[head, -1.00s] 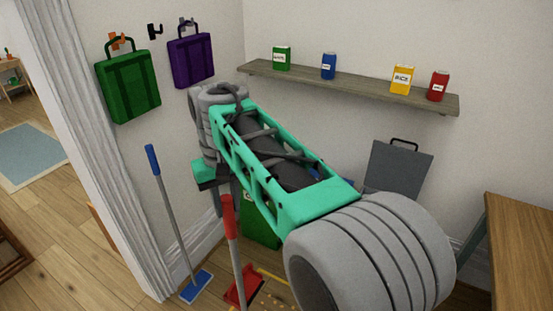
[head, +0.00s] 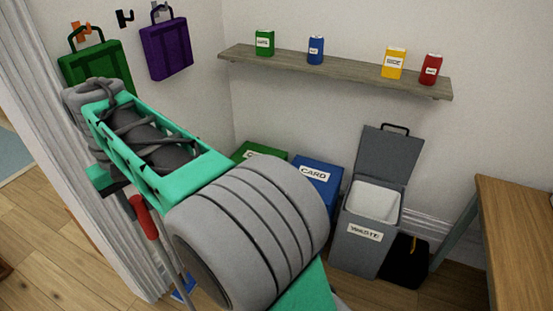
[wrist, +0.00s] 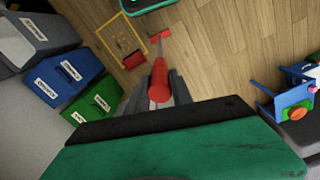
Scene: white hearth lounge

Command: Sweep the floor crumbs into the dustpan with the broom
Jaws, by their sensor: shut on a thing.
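My gripper (wrist: 160,95) is shut on the red grip of a broom (wrist: 158,80), seen in the wrist view. The broom's grey pole runs away from me to a small red head near the floor. Small crumbs (wrist: 121,38) appear inside the square. Another red piece (wrist: 133,61) lies at its lower corner; I cannot tell what it is.
A grey waste bin (head: 357,246), a blue card bin (head: 318,178) and a green bin (head: 248,150) stand along the wall. A wooden table (head: 520,230) is at the right. A blue chair-like object (wrist: 285,97) stands right in the wrist view. Wood floor (wrist: 215,60) between is clear.

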